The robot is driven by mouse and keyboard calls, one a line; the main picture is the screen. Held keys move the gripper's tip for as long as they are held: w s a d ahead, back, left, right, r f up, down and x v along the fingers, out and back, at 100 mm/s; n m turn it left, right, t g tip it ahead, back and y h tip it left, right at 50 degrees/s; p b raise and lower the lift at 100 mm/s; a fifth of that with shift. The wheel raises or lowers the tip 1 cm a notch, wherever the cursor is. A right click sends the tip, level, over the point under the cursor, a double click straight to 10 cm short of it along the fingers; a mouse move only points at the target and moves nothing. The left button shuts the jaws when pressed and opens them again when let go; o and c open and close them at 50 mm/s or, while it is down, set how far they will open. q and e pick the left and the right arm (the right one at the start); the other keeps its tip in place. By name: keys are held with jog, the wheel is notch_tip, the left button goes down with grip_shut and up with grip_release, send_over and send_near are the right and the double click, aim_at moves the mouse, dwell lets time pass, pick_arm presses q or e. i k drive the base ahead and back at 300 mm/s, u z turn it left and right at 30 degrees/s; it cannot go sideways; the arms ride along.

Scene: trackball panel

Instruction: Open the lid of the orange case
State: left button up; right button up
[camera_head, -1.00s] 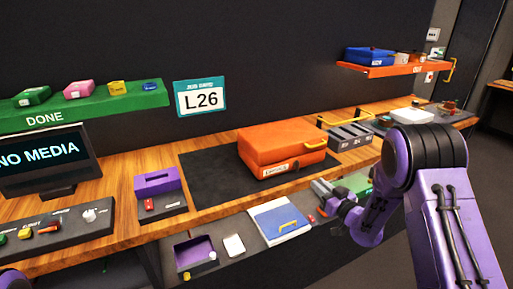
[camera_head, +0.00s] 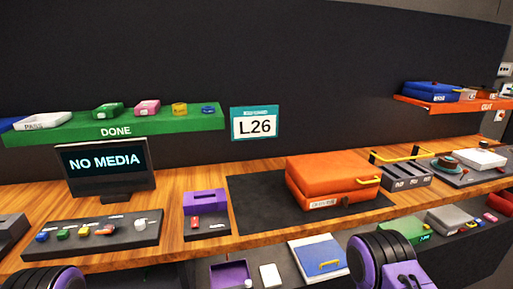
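The orange case (camera_head: 325,180) lies shut on the black mat (camera_head: 258,204) on the wooden workbench. Its lid is down, and a yellow handle (camera_head: 367,181) shows on its right side. A small white label sits on its front face. My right arm shows at the bottom centre-right, below and in front of the case, but its gripper is out of the picture. Part of my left arm shows at the bottom left, and its gripper is out of view too. Neither arm touches the case.
A grey slotted holder (camera_head: 406,177) stands just right of the case. A purple box (camera_head: 206,203) stands left of the mat. A monitor (camera_head: 105,168) and a control panel (camera_head: 92,234) are at the left. A blue binder (camera_head: 317,258) lies on the lower shelf. The mat left of the case is bare.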

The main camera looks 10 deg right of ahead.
aim_at(325, 174)
jog(key=k, duration=0.65)
jog(key=z, duration=0.75)
jog(key=i, duration=1.05)
jog(key=z, duration=0.85)
